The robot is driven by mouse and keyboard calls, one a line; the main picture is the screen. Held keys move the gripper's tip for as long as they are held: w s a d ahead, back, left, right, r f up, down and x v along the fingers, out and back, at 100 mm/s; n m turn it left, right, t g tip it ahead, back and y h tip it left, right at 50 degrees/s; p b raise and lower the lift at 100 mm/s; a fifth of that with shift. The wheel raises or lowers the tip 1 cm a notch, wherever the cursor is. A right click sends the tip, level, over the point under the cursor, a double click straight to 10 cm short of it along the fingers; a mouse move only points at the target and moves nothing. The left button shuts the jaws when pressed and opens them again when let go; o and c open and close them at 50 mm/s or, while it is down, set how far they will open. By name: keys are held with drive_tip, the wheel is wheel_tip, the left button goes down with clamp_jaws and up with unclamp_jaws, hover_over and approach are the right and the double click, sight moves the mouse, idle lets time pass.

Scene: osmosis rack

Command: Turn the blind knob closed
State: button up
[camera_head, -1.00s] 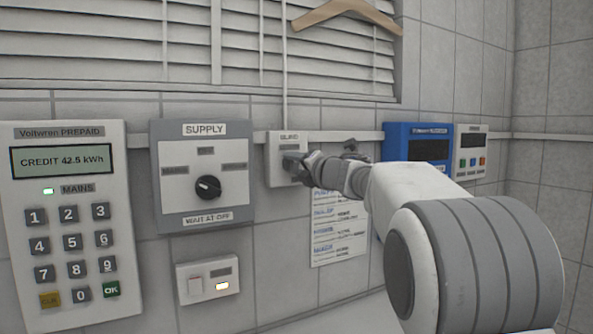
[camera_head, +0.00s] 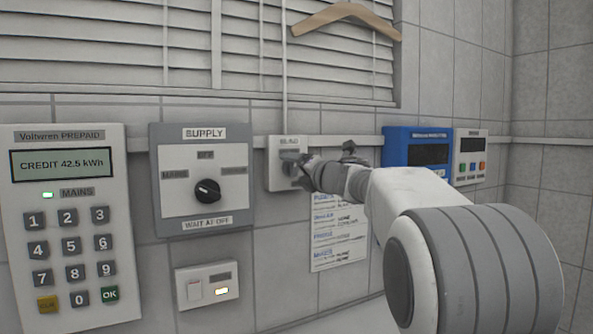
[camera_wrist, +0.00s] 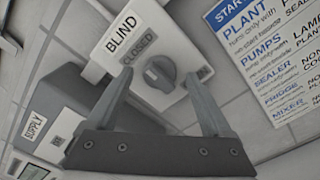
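The blind box (camera_head: 276,176) is a white wall box below the window. In the wrist view the box (camera_wrist: 152,22) carries the labels BLIND and CLOSED, with a second small label whose text I cannot read. Its grey round knob (camera_wrist: 160,73) has a raised grip bar. My gripper (camera_wrist: 159,76) is open, with one fingertip on each side of the knob and visible gaps between. In the head view my gripper (camera_head: 298,171) is at the box front and hides the knob. The window blind (camera_head: 120,45) has horizontal slats, with gaps visible between some.
The grey supply box (camera_head: 165,200) with a black knob is left of the blind box. A keypad meter (camera_head: 115,165) is further left, and a small switch (camera_head: 195,291) is below. A paper list (camera_head: 338,255) and a blue panel (camera_head: 397,148) are to the right. A hanger (camera_head: 345,12) hangs above.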

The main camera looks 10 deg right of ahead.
drive_tip(key=v, duration=1.7)
drive_tip(key=shift+s+b, duration=0.2)
drive_tip(key=shift+b, duration=0.1)
